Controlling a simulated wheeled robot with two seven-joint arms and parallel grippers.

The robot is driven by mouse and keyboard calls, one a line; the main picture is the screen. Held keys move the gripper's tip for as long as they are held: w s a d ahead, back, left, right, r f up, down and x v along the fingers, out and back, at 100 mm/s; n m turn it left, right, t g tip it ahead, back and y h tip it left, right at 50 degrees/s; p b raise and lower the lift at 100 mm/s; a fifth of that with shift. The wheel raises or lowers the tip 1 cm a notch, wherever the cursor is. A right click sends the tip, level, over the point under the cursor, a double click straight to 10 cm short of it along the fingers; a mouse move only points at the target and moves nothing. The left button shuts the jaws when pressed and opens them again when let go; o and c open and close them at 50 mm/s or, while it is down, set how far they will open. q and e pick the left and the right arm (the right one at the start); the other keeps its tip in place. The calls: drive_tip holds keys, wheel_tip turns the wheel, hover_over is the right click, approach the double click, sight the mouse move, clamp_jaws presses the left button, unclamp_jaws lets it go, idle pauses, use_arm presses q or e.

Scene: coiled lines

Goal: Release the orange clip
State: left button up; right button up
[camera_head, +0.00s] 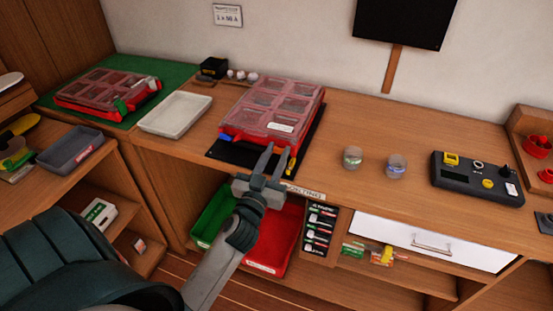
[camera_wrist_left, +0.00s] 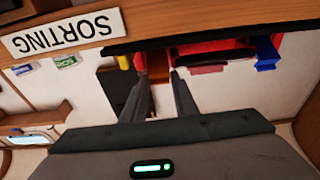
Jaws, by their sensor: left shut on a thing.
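The red case (camera_head: 272,108) with a clear compartment lid lies on a black mat on the bench, its lid down. A blue clip (camera_head: 225,138) is at its front left; it also shows in the left wrist view (camera_wrist_left: 267,52). My left gripper (camera_head: 272,152) is at the front edge, towards the right end, its fingers nearly parallel and close together. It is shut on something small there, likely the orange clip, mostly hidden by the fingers. A yellow-orange piece (camera_head: 291,163) shows just beside the right finger; it also shows in the left wrist view (camera_wrist_left: 124,62).
A white tray (camera_head: 175,114) and another red case (camera_head: 107,92) on a green mat stand to the left. Two small jars (camera_head: 352,157) and a black device (camera_head: 477,179) are to the right. Below are green and red bins (camera_head: 270,243). The bench between case and jars is clear.

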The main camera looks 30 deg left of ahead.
use_arm(q)
drive_tip(key=o, duration=1.1)
drive_tip(key=shift+c, duration=0.2)
drive_tip(key=shift+s+d+f, duration=0.15)
drive_tip(key=shift+s, duration=0.35)
drive_tip(key=b+v, duration=0.5)
drive_tip(key=v, duration=1.1)
drive_tip(key=shift+s, duration=0.2)
use_arm(e)
drive_tip(key=w+a+r+t, duration=0.1)
drive_tip(key=w+a, duration=0.1)
drive_tip(key=w, duration=0.4)
drive_tip(key=w+a+r+t+y, duration=0.1)
drive_tip(key=w+a+r+t, duration=0.1)
drive_tip(key=w, duration=0.4)
drive_tip(key=shift+w+a+r, duration=0.2)
drive_tip(key=shift+a+r, duration=0.05)
use_arm(q)
drive_tip(key=shift+d, duration=0.15)
